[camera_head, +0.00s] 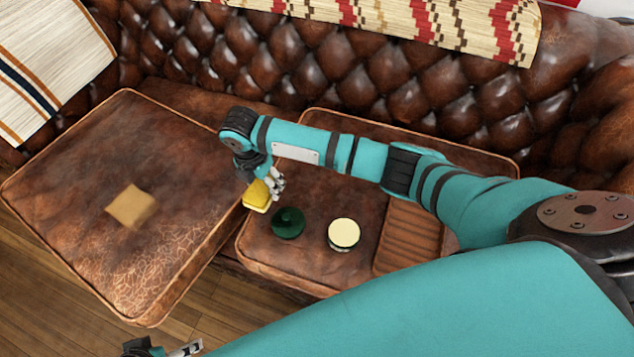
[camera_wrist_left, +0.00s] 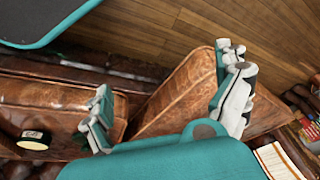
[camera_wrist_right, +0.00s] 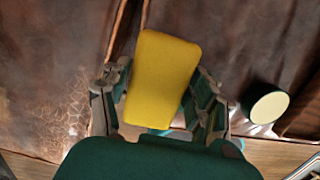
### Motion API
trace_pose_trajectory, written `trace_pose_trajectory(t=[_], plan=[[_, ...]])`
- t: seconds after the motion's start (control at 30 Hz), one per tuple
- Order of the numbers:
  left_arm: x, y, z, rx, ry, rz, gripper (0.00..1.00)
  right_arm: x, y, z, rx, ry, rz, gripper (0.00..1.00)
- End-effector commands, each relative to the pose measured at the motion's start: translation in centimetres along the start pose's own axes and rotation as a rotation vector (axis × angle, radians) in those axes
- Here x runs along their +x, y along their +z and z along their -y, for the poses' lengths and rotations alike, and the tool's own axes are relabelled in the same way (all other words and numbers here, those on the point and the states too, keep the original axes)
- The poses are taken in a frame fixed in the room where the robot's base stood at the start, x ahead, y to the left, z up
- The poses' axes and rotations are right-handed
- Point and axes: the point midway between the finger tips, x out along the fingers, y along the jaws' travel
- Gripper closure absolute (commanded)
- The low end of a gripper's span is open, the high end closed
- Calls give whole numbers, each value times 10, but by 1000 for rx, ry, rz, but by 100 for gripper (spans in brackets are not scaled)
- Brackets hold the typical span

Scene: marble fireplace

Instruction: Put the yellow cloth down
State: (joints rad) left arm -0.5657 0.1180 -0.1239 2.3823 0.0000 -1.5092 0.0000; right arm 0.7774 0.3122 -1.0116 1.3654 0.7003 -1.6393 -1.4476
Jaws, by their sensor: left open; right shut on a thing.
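The yellow cloth (camera_head: 257,195) looks like a thick folded pad. My right gripper (camera_head: 270,184) is shut on it, over the left edge of the right leather cushion, by the gap between the two cushions. In the right wrist view the cloth (camera_wrist_right: 162,78) sits between the two fingers of my right gripper (camera_wrist_right: 160,100), its broad face to the camera. I cannot tell whether it touches the cushion. My left gripper (camera_wrist_left: 165,105) is open and empty in the left wrist view, its fingers wide apart. Only a part of it shows at the bottom of the head view.
On the right cushion (camera_head: 345,265) stand a dark green round thing (camera_head: 288,223) and a cream-lidded jar (camera_head: 343,234). A ribbed brown tray (camera_head: 408,240) lies right of them. The left cushion (camera_head: 80,170) bears a tan square patch (camera_head: 131,207) and is otherwise clear.

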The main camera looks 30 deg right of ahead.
Motion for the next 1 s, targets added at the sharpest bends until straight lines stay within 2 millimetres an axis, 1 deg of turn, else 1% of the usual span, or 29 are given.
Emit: trace_pose_trajectory(t=[0.03, 0.1, 0.2, 0.3, 0.5, 0.6, 0.7, 0.87, 0.93, 0.97, 1.0], plan=[[-2, 1, 0, 0, -1, -3, 0, 4, 3, -1, -20, 2, 1, 65], [-8, 1, 0, 0, -1, -6, 0, 6, 10, 2, -36, 3, 1, 65], [-18, 1, 1, -1, -2, -12, 0, 10, 26, 14, -39, 2, 3, 65], [-18, 2, 1, -1, -2, -13, 0, 16, 49, 30, -36, 1, 2, 65], [-9, 5, 0, -1, -2, -12, 0, 24, 91, 58, -37, 3, 2, 65], [-5, 6, 0, -1, -2, -12, 0, 28, 107, 69, -38, 3, 1, 65], [-3, 5, 0, -1, -2, -20, 0, 29, 117, 76, -40, 3, 0, 65], [-2, 0, 0, 0, -2, -44, 0, 31, 126, 82, -38, 3, 1, 65], [1, -1, 0, 0, -1, -53, 0, 33, 134, 88, -37, 3, 1, 65], [2, -5, -1, 1, 0, -70, 0, 37, 132, 87, -39, 3, -2, 65], [3, -18, -3, 3, 3, -128, 0, 42, 131, 87, -40, 3, -2, 65]])
